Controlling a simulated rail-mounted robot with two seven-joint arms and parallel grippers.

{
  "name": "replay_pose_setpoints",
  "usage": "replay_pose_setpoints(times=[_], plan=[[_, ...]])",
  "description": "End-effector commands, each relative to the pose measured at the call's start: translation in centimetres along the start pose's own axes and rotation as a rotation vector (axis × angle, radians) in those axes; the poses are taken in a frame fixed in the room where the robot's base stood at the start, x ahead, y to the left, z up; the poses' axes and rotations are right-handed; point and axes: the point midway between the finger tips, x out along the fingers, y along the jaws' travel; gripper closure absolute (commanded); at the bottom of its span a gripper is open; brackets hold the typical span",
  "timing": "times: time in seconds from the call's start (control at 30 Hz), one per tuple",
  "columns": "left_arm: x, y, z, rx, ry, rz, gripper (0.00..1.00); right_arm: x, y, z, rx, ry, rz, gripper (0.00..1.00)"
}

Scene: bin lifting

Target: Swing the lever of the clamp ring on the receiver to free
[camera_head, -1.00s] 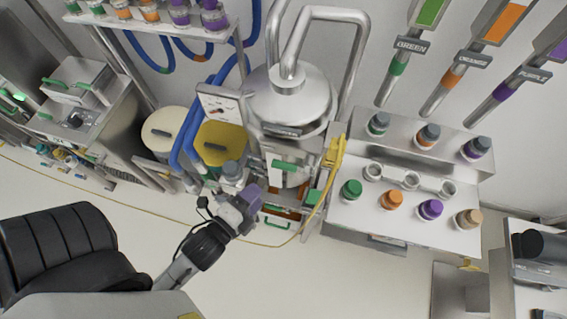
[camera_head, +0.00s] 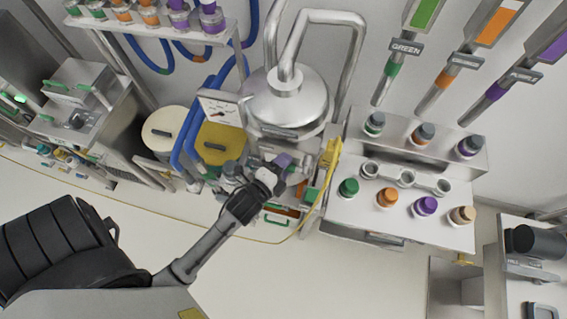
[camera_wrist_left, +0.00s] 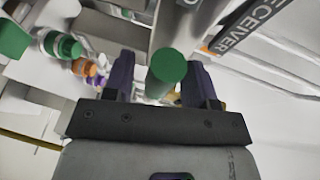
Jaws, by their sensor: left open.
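The receiver (camera_head: 287,98) is a domed steel vessel at the top middle of the head view. Its label (camera_wrist_left: 245,32) shows in the left wrist view. A green round-ended grip (camera_wrist_left: 168,68), apparently the clamp ring lever's handle, points toward the wrist camera between my left fingers. My left gripper (camera_head: 284,163) is at the receiver's front, just below the dome, and hides most of the lever there. In the left wrist view the left gripper (camera_wrist_left: 160,64) is open, its purple fingers on either side of the grip. Contact cannot be told. My right gripper is out of view.
A bench (camera_head: 402,215) with several capped jars is to the right of the receiver. A yellow cable (camera_head: 325,190) hangs beside it. A white drum (camera_head: 164,130), a yellow-lidded drum (camera_head: 220,143) and blue hoses (camera_head: 186,140) are to the left. The floor in front is clear.

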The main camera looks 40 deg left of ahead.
Motion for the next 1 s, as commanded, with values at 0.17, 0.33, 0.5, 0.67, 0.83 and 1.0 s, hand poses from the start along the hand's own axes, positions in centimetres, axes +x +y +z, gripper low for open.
replay_pose_setpoints(times=[0.17, 0.33, 0.5, 0.67, 0.83, 1.0], plan=[[0.18, 0.02, 0.01, 0.0, 0.0, 0.0, 0.48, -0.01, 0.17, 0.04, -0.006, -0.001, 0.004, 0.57], [0.16, 0.01, 0.01, 0.0, 0.0, 0.0, 0.5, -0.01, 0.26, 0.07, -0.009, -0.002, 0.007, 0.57], [0.15, 0.0, 0.01, 0.0, 0.0, 0.0, 0.67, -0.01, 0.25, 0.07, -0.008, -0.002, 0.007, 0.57], [0.14, 0.0, 0.01, 0.0, 0.0, 0.0, 0.82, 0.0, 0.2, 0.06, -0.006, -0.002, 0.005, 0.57], [0.14, 0.01, 0.01, 0.0, 0.0, 0.0, 0.98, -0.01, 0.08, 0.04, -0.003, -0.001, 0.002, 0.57], [0.14, 0.01, 0.0, 0.0, 0.0, 0.0, 1.0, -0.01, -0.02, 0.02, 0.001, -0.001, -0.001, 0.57]])
